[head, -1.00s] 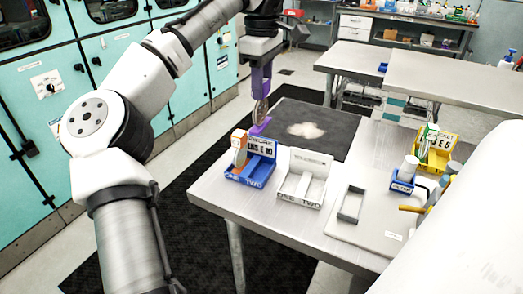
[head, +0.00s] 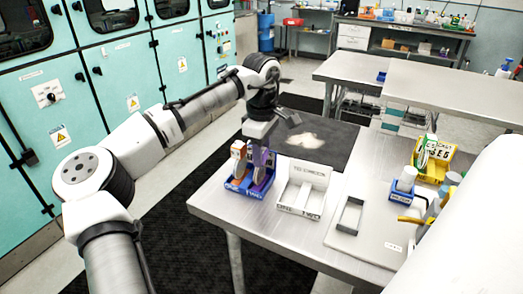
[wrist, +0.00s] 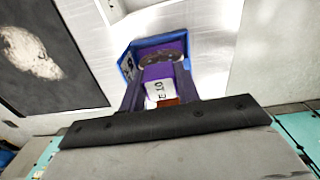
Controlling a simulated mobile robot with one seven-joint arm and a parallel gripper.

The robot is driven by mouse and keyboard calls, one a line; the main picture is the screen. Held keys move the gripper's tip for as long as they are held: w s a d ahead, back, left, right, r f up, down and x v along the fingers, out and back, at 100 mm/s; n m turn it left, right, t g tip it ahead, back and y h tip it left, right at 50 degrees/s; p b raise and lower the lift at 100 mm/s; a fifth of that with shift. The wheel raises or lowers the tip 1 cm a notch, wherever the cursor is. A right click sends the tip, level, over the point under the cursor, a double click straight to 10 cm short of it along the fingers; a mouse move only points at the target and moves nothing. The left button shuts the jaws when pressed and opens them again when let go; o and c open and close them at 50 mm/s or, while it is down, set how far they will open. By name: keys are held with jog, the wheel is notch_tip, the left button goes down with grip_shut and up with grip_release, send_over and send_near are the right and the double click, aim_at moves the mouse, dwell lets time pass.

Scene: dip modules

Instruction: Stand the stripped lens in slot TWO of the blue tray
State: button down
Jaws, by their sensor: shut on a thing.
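The blue tray (head: 237,187) stands near the left edge of the table, with its slot labels on the front. An orange and white object (head: 238,160) stands upright in its left slot, ONE. My gripper (head: 262,172) points down with its purple fingers low at the right slot, TWO. It is shut on the lens, a dark rounded disc (wrist: 160,58) between the fingers in the wrist view. The fingers largely hide the lens in the head view, so I cannot tell whether it touches the slot floor. The blue tray (wrist: 127,66) also shows around the fingers in the wrist view.
A white tray (head: 303,173) stands just right of the blue one. Farther right are a grey frame (head: 350,216), a small blue holder (head: 402,192) and a yellow bin (head: 434,160). A dark mat (head: 335,142) with a pale patch lies behind the trays.

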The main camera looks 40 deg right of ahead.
jog(key=c, duration=1)
grip_release()
notch_tip(320, 180, up, 12)
jog(key=shift+r+b, duration=0.1)
jog(key=shift+b, duration=0.45)
